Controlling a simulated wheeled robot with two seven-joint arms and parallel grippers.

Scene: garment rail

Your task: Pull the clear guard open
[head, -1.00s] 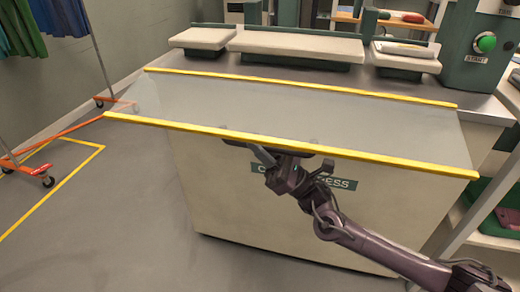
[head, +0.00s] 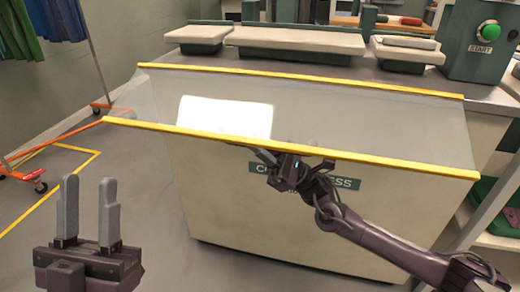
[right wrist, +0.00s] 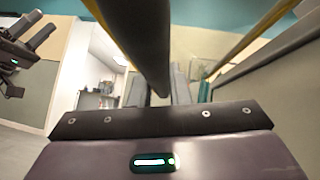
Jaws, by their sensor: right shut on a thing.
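The clear guard (head: 330,112) is a see-through panel with yellow strips along its front and back edges, in front of the press in the head view. It reaches out over the front of the white cabinet. My right gripper (head: 268,158) is under its front yellow strip, shut on the guard's dark handle bar. The bar (right wrist: 140,40) runs between the fingers in the right wrist view; in the head view it is mostly hidden. My left gripper (head: 88,185) is open and empty at the lower left, apart from the guard.
Padded press bucks (head: 295,42) stand behind the guard. A green START button (head: 488,31) is on the housing at right. A garment rail with an orange base (head: 25,175) stands at left. A bright white patch (head: 225,117) shows at the guard.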

